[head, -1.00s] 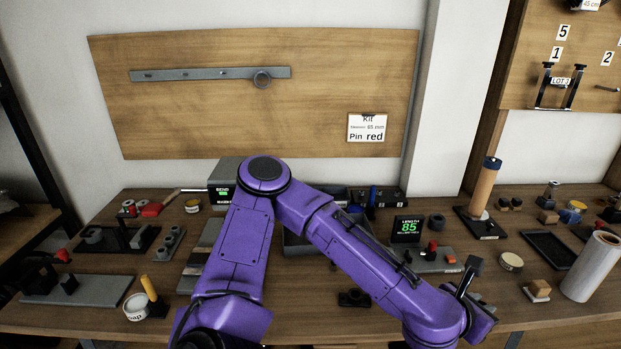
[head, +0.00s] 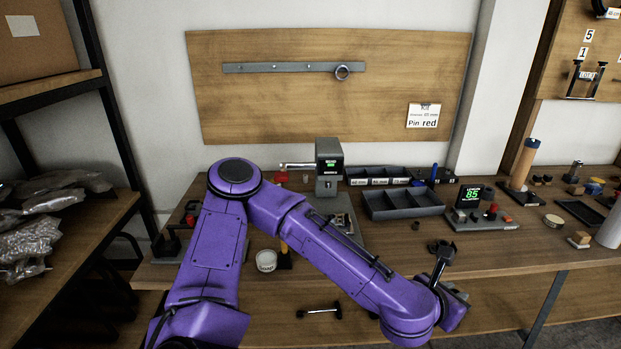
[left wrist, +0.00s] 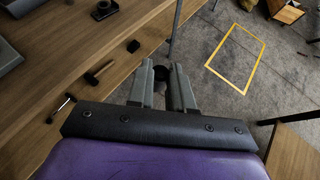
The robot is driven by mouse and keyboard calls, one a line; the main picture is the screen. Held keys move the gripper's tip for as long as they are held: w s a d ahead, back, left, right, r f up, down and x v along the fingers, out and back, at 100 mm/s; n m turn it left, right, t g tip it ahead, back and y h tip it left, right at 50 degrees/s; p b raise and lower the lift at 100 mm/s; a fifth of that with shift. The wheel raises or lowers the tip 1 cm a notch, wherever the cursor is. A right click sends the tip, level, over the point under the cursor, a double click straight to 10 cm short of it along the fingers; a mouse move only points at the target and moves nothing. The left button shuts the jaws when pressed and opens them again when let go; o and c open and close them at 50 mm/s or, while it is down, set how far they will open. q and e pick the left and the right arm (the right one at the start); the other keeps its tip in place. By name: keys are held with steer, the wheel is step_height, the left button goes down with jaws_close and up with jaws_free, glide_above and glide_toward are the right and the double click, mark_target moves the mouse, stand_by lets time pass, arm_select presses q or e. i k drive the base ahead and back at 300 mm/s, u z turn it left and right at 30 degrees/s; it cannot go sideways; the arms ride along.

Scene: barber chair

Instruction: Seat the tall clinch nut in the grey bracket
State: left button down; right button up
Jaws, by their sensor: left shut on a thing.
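My left arm crosses the head view from the left. Its hand is low, near the front edge of the workbench (head: 500,258), with the fingers hidden there. In the left wrist view my left gripper (left wrist: 161,76) is shut on a small dark piece (left wrist: 160,73), mostly covered by the fingers; I cannot tell if it is the tall clinch nut. It is held clear over the floor beside the bench. A grey press (head: 329,165) with a lit display stands at the back of the bench. Small grey parts lie at its foot, partly behind my arm; I cannot pick out the grey bracket for certain. My right gripper is out of view.
A divided dark tray (head: 402,205) and a length gauge (head: 468,196) reading 85 stand right of the press. A shelf with bags (head: 40,235) is at left. The bench's front right is clear.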

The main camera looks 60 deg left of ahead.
mark_target(339, 223)
steer(key=u, duration=0.9)
steer(key=i, duration=1)
